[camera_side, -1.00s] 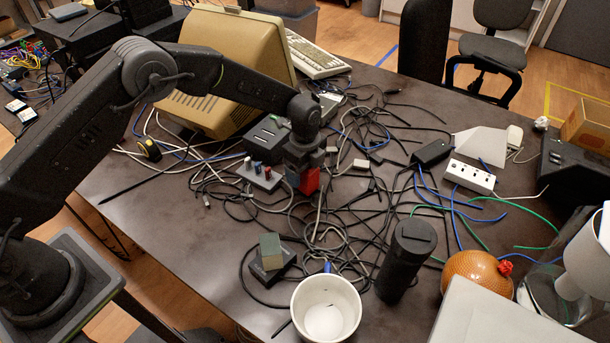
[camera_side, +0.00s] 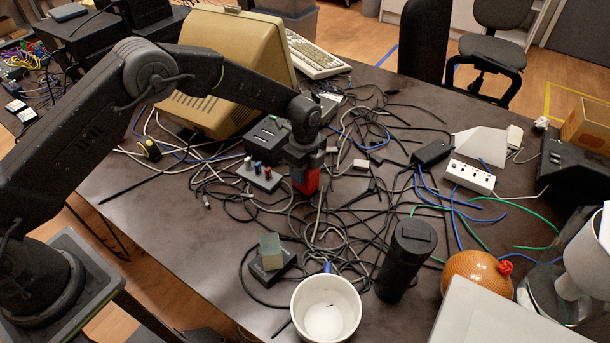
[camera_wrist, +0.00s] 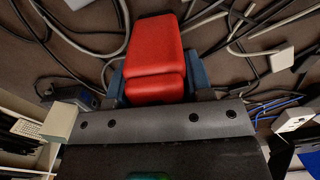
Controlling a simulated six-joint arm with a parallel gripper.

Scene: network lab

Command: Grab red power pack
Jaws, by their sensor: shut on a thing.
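The red power pack (camera_wrist: 154,58) is a red block that fills the middle of the wrist view. It also shows as a small red patch (camera_side: 311,182) under the wrist in the side view. My gripper (camera_wrist: 155,80) has its blue-grey fingers on either side of the pack and is shut on it. In the side view my gripper (camera_side: 304,178) points down over the cable tangle. The lower end of the pack is close to the cables and table. I cannot tell whether it touches them.
Loose cables (camera_side: 340,215) cover the table's middle. A small board with coloured parts (camera_side: 259,175) lies just left of my gripper. A beige monitor (camera_side: 225,75) stands behind. A white bucket (camera_side: 326,308), a black cylinder (camera_side: 406,262) and a power strip (camera_side: 470,177) stand around.

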